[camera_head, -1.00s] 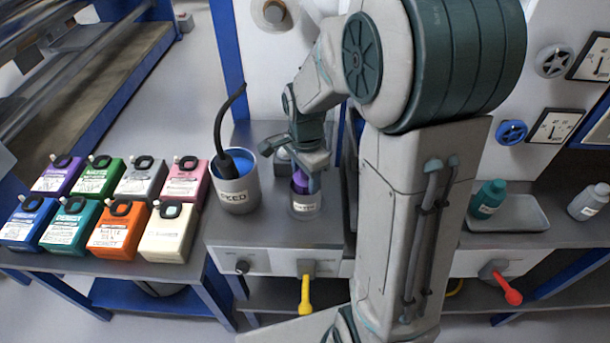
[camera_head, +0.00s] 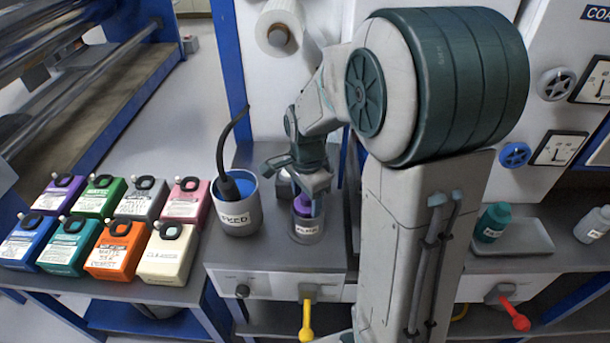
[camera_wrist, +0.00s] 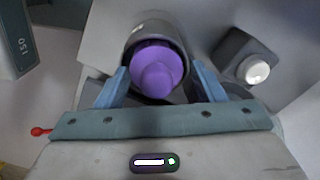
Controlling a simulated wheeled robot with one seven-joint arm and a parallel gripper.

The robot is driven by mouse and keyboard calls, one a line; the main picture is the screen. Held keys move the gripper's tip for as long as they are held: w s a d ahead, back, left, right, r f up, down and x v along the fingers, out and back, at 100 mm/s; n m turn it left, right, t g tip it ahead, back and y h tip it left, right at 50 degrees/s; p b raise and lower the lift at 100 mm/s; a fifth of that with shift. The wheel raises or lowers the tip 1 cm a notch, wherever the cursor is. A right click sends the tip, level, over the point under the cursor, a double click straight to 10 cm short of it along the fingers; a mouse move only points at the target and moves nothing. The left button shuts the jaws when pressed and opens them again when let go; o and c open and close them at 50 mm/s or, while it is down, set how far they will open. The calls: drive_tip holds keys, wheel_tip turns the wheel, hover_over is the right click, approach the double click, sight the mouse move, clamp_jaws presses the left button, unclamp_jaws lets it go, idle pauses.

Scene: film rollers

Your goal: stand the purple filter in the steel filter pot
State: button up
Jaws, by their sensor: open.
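The purple filter (camera_head: 303,204) stands in the steel filter pot (camera_head: 306,229), a small labelled cup on the grey bench. In the wrist view the filter (camera_wrist: 157,70) shows as a round purple top with a knob, inside the rim of the pot (camera_wrist: 148,29). My gripper (camera_head: 308,208) is right above the pot. Its blue fingers (camera_wrist: 160,80) are apart, one on each side of the filter, with a gap showing beside it. The filter's lower end is hidden inside the pot.
A larger steel pot (camera_head: 239,217) with blue liquid and a black hose stands just left. Several coloured canisters (camera_head: 118,262) fill the left table. A teal bottle (camera_head: 491,223) and a tray (camera_head: 517,238) are on the right. A grey block with a white knob (camera_wrist: 256,71) is close by.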

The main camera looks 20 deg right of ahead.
wheel_tip(320, 180, up, 14)
drive_tip(key=s+f+n+t, duration=0.2)
drive_tip(key=s+f+n, duration=0.2)
drive_tip(key=s+n, duration=1)
drive_tip(key=shift+s+f+t+p, duration=0.2)
drive_tip(key=shift+t+p, duration=0.1)
drive_tip(key=shift+p, duration=0.05)
idle(0.4)
